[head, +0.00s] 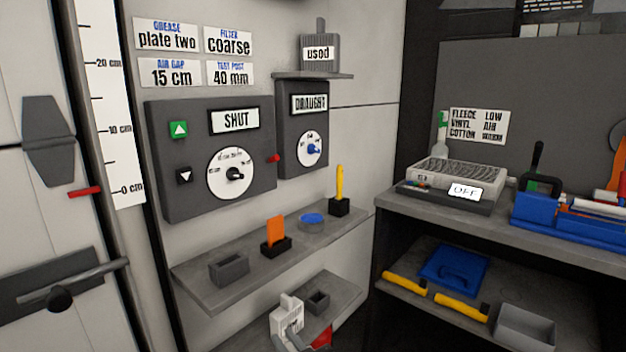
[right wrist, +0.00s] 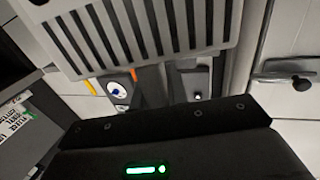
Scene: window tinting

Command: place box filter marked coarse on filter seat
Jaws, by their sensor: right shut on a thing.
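A light grey slotted box filter (head: 286,306) is in the jaws of my right gripper (head: 290,334) at the bottom of the head view. It fills the top of the right wrist view (right wrist: 140,30), its slots facing the camera; no marking on it is readable. A plate on the wall (head: 228,41) reads "filter coarse". I cannot tell which is the filter seat. My left gripper is out of view.
The long shelf (head: 205,298) also bears an orange piece in a black holder (head: 275,234), a blue-topped dish (head: 312,222) and a yellow stick (head: 339,187). A dark filter (head: 320,50) labelled "used" stands on a small ledge. A workbench (head: 480,211) is at right.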

